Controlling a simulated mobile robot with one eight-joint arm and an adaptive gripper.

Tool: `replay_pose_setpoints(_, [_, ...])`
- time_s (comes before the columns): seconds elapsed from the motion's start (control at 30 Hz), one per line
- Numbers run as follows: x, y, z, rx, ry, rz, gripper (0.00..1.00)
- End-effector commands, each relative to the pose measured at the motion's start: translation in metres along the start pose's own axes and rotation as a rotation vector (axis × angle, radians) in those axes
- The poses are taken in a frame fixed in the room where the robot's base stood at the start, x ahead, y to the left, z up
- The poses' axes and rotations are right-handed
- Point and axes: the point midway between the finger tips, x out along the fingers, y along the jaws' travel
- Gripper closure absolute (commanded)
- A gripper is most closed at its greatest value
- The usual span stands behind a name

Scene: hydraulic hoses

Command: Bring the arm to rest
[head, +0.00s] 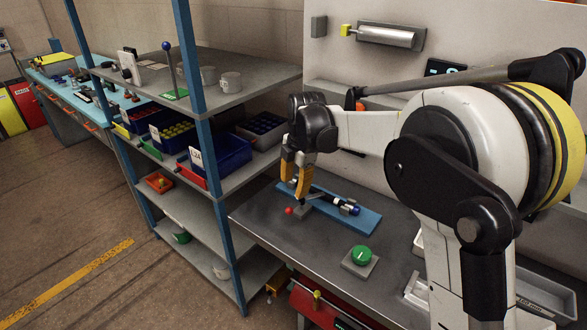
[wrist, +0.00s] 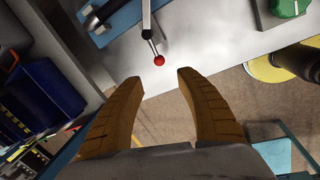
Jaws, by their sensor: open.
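My gripper (head: 295,186) has orange fingers that point down over the left part of the grey workbench (head: 300,250). In the wrist view my gripper (wrist: 158,79) is open, with nothing between its fingers. A lever with a red ball end (head: 289,211) is just below and beside the fingertips in the head view. In the wrist view the red ball (wrist: 158,60) lies beyond the gap between the fingertips, apparently apart from them. My arm reaches in from the right over the bench.
A blue plate (head: 367,221) carries a cylinder with a blue end. A green knob (head: 362,254) sits on a grey block nearer the bench front. Left of the bench stands a shelf rack (head: 192,74) with blue bins (head: 226,156). The floor at left is clear.

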Motion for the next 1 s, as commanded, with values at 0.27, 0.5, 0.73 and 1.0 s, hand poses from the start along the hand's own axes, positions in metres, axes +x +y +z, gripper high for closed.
replay_pose_setpoints(0.27, [-0.039,-0.029,0.007,0.205,-0.022,0.040,0.56])
replay_pose_setpoints(0.5, [-0.113,-0.119,0.013,0.770,-0.049,0.168,0.56])
replay_pose_setpoints(0.73, [-0.147,-0.218,0.003,1.325,-0.019,0.320,0.56])
replay_pose_setpoints(1.0, [-0.139,-0.314,-0.015,1.880,0.086,0.491,0.56])
